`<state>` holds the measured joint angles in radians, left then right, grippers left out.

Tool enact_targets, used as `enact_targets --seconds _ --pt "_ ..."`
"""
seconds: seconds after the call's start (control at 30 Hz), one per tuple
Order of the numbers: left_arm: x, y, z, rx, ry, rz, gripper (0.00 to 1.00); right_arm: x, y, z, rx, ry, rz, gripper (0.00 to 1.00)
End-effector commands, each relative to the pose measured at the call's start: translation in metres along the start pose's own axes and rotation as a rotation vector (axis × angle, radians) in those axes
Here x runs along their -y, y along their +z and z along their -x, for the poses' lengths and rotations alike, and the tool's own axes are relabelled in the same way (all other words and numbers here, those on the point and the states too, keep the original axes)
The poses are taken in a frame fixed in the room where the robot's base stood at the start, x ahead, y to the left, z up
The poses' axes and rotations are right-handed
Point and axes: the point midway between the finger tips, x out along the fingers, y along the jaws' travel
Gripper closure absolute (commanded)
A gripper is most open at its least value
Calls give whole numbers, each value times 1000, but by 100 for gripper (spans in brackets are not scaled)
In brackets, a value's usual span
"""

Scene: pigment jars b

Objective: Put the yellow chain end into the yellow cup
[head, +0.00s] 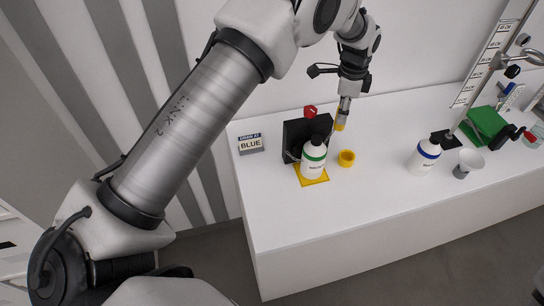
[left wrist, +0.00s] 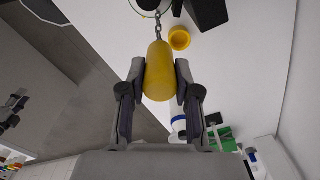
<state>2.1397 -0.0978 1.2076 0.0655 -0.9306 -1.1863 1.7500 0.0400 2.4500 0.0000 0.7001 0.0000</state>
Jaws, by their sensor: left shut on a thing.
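My left gripper (head: 343,108) is shut on the yellow chain end (head: 340,122), a rounded yellow piece. In the left wrist view the yellow chain end (left wrist: 159,72) sits between the two fingers of the left gripper (left wrist: 160,75), with a metal chain (left wrist: 158,24) running from its tip to the top edge. The yellow cup (head: 347,159) stands open on the white table, below and slightly to the right of the held end, apart from it. The cup (left wrist: 180,38) also shows beyond the chain end in the left wrist view. My right gripper is not seen.
A green-banded white bottle (head: 314,158) stands on a yellow mat (head: 312,182) left of the cup, before a black block (head: 293,132). The table (head: 375,215) is clear in front.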

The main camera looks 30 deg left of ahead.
Motion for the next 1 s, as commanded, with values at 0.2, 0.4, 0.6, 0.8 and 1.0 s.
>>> enact_targets --seconds 0.2,0.4,0.6,0.8,1.0 --pt "14 -16 -1 0 -1 -2 100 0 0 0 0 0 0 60" --pt "28 -29 -1 0 0 -1 100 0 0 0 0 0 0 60" --pt "42 -44 -1 -1 -1 -2 100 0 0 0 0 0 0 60" --pt "51 -54 0 0 0 -1 100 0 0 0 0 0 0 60" --pt "52 -54 0 0 0 0 100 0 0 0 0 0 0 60"
